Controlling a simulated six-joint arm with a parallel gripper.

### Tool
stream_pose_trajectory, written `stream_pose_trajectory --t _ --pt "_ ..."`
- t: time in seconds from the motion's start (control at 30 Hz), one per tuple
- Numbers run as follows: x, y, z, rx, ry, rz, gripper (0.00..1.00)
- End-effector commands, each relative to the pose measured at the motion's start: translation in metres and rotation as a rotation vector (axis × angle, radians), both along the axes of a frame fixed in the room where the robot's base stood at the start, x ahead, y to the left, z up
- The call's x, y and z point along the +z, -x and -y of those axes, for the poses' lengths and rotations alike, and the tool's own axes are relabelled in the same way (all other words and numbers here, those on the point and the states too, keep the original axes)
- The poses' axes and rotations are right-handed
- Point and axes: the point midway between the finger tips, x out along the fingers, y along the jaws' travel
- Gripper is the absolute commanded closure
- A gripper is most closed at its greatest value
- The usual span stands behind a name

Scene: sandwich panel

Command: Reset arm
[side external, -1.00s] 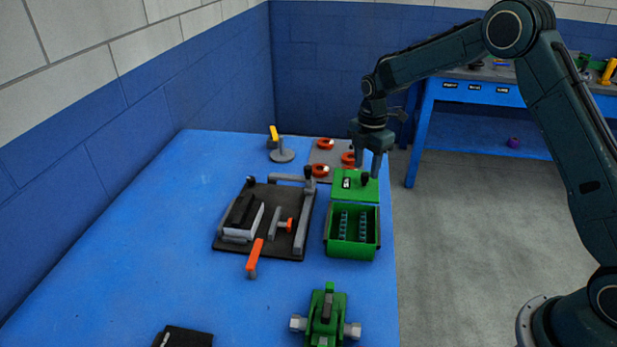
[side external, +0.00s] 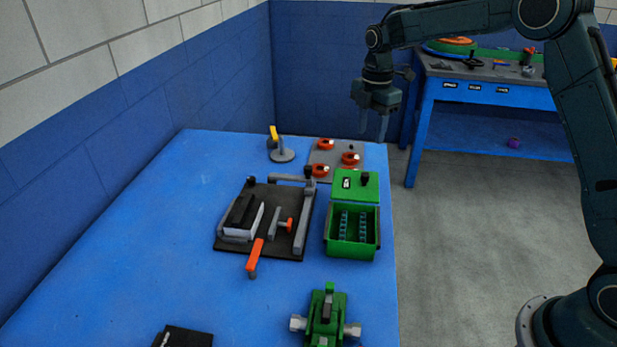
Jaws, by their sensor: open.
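My gripper (side external: 373,124) is open and empty, with its two fingers pointing down. It hangs in the air above the far right part of the blue table, clear of everything below it. The green box (side external: 352,235) stands near the right edge of the table. Its lid (side external: 355,187), with a black knob, is raised at the back, and dark slotted racks show inside.
A grey plate (side external: 323,158) with several orange round parts lies behind the box. A black clamp fixture (side external: 277,247) is left of the box. A yellow-handled stand (side external: 281,152) and a green vise-like device (side external: 325,318) also stand on the blue table (side external: 160,235). A blue workbench (side external: 480,88) is behind.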

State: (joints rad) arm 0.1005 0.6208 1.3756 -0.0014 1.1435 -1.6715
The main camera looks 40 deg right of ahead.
Motion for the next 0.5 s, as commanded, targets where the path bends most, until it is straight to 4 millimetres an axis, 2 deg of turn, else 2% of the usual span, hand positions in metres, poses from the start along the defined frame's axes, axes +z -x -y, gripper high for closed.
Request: stream_pose_trajectory --t 0.27,0.5 --pt "0.005 0.003 -0.001 -0.017 0.001 0.007 0.57" --pt "0.033 0.023 -0.007 -0.123 0.001 0.044 0.57"
